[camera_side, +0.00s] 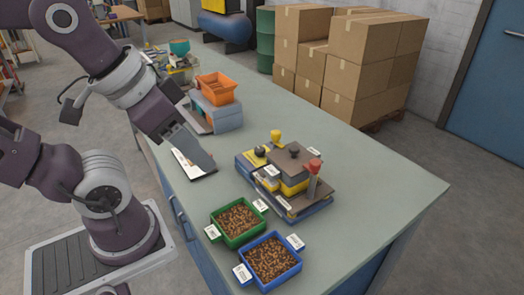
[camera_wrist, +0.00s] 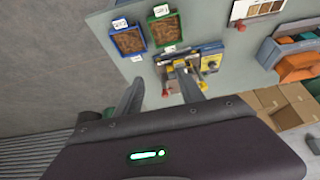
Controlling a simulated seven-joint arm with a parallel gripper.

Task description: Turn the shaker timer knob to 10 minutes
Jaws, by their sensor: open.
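The shaker is probably the machine (camera_side: 292,185) in the middle of the bench, with dark plates, yellow parts and a blue base. It carries a black knob (camera_side: 260,152), another dark knob (camera_side: 294,151) on top, a yellow knob (camera_side: 276,134) and a red-topped lever (camera_side: 313,166). I cannot tell which is the timer knob, and no dial marks are readable. My gripper (camera_side: 210,166) is above the bench, left of the machine and apart from it. In the wrist view the machine (camera_wrist: 187,68) lies beyond my open, empty gripper (camera_wrist: 160,76), partly hidden by a finger.
A green bin (camera_side: 210,223) and a blue bin (camera_side: 299,262) of brown pieces stand in front of the machine. An orange tray (camera_side: 217,82) sits on a grey-blue unit (camera_side: 222,117) behind. A printed sheet (camera_side: 190,165) lies below my gripper. The bench's right side is clear.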

